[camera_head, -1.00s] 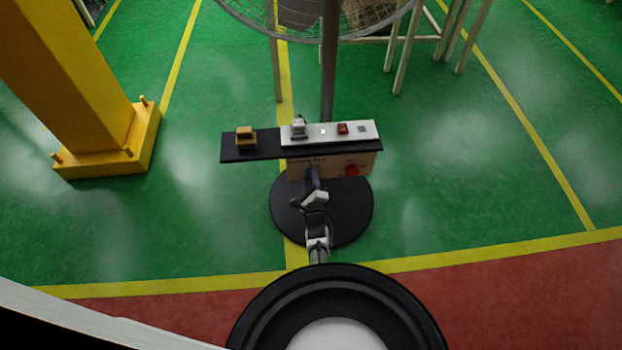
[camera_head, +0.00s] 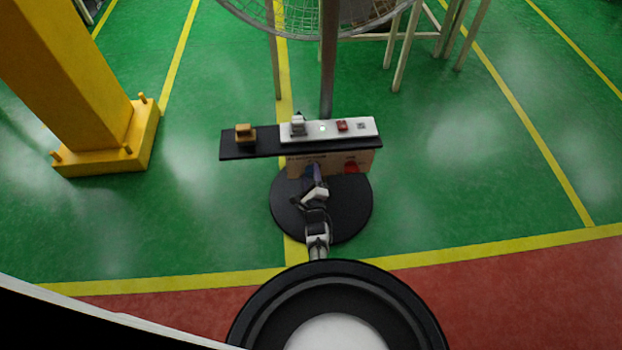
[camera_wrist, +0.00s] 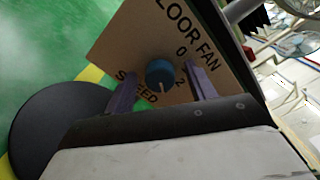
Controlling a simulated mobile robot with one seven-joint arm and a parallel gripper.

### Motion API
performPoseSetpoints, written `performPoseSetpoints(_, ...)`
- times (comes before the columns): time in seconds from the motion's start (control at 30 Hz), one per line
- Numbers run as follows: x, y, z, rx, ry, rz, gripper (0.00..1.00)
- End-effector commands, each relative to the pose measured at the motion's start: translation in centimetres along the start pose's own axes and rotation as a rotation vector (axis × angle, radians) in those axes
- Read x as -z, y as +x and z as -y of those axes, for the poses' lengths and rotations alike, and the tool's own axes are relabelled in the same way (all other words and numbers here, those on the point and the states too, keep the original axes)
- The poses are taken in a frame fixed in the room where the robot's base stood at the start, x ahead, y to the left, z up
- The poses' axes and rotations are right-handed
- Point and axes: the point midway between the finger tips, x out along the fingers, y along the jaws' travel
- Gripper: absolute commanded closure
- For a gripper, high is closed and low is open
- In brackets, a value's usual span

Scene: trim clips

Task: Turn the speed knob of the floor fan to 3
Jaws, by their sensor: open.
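The floor fan's tan control panel (camera_wrist: 118,48) carries the print "FLOOR FAN" and "SPEED" in the wrist view. Its round blue speed knob (camera_wrist: 160,73) has a pale pointer line running toward the bottom of the picture. The marks 0 and 2 show beside it; other marks are hidden or unreadable. My gripper (camera_wrist: 162,72) is open, with one purple finger on each side of the knob and visible gaps. In the head view, my gripper (camera_head: 314,174) is at the front of the panel (camera_head: 333,160), largely covering the knob.
A red button (camera_head: 351,167) is right of my gripper. A yellow column (camera_head: 85,85) stands left.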

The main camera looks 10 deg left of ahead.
Motion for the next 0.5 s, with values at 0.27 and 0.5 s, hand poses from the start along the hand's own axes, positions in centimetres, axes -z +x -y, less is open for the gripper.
performPoseSetpoints(0.27, 0.0, -2.9, 0.0, -0.001, 0.001, -0.004, 0.45)
performPoseSetpoints(0.5, -0.1, -8.1, 0.0, -0.001, 0.001, -0.002, 0.45)
